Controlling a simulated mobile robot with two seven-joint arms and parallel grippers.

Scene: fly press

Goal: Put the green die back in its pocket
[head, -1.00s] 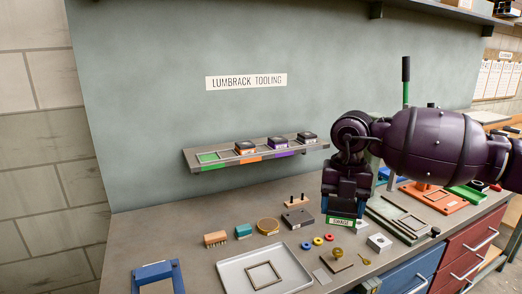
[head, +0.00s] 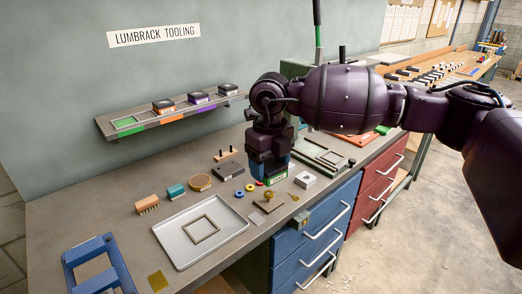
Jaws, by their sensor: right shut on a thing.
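My right gripper (head: 268,162) is shut on the green die (head: 276,179), a small block with a green face and a pale label. It holds the die over the bench, near the small coloured rings; the exact gap to the bench is hard to tell. The green-marked pocket (head: 126,124) at the left end of the wall shelf is an empty frame. The die is to the right of it and lower in the picture. My left gripper is not in view.
On the shelf (head: 158,125), dark dies sit in the pockets to the right, including the orange (head: 163,105) and purple (head: 199,98) ones. The bench holds a tray (head: 183,254), a brush (head: 147,205), a brass tin (head: 200,182), a white block (head: 305,180) and a blue stand (head: 92,262).

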